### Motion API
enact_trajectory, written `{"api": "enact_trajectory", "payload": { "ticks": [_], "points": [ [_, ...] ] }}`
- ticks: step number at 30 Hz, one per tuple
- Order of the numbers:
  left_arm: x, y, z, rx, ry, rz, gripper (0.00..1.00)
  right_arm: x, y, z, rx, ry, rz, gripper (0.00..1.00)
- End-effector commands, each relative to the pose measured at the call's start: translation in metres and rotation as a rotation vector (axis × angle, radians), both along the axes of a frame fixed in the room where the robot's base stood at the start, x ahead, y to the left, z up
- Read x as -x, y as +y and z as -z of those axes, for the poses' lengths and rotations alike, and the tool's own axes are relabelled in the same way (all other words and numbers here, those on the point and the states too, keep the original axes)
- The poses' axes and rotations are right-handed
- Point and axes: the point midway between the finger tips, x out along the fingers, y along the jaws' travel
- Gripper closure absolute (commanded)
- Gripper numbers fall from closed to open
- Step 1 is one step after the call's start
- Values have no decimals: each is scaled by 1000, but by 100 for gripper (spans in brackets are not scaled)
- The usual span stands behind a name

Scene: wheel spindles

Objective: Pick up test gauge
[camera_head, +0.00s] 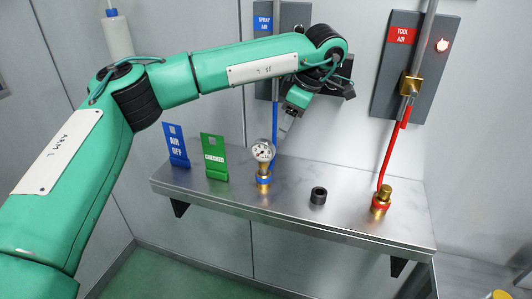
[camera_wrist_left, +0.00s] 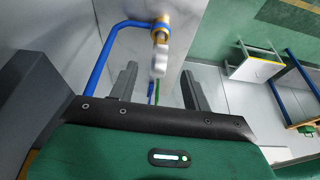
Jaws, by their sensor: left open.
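The test gauge (camera_head: 263,151) has a round white dial and stands upright on a brass fitting with a blue ring (camera_head: 264,180) on the steel shelf. In the left wrist view the gauge (camera_wrist_left: 160,66) shows nearly edge-on, above the gap between my fingers. My left gripper (camera_head: 285,127) is open and empty, pointing down just above and to the right of the dial in the head view. In the wrist view its two fingers (camera_wrist_left: 157,83) stand apart with the gauge between their lines, and I see no contact. My right gripper is out of view.
The steel shelf (camera_head: 340,221) also holds a blue sign (camera_head: 176,146), a green "CHECKED" sign (camera_head: 214,156), a black ring (camera_head: 318,196) and a brass fitting with a red hose (camera_head: 381,200). A blue hose (camera_head: 275,128) runs up close behind the gauge.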

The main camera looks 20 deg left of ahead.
Motion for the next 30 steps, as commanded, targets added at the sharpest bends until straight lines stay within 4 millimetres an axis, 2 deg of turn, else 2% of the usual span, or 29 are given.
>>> {"api": "enact_trajectory", "payload": {
  "ticks": [2, 5, 15, 22, 30],
  "points": [
    [-1, 10, -9, -39, -9, -12, 51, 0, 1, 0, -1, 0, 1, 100],
    [-2, 17, -5, -54, -9, -17, 51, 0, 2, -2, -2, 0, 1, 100],
    [-2, 40, 52, -52, -8, -17, 51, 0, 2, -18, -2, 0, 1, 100],
    [-2, 46, 68, -50, -9, -15, 51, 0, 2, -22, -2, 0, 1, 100],
    [1, 63, 96, -50, -7, -16, 51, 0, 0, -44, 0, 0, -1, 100]
  ]
}}
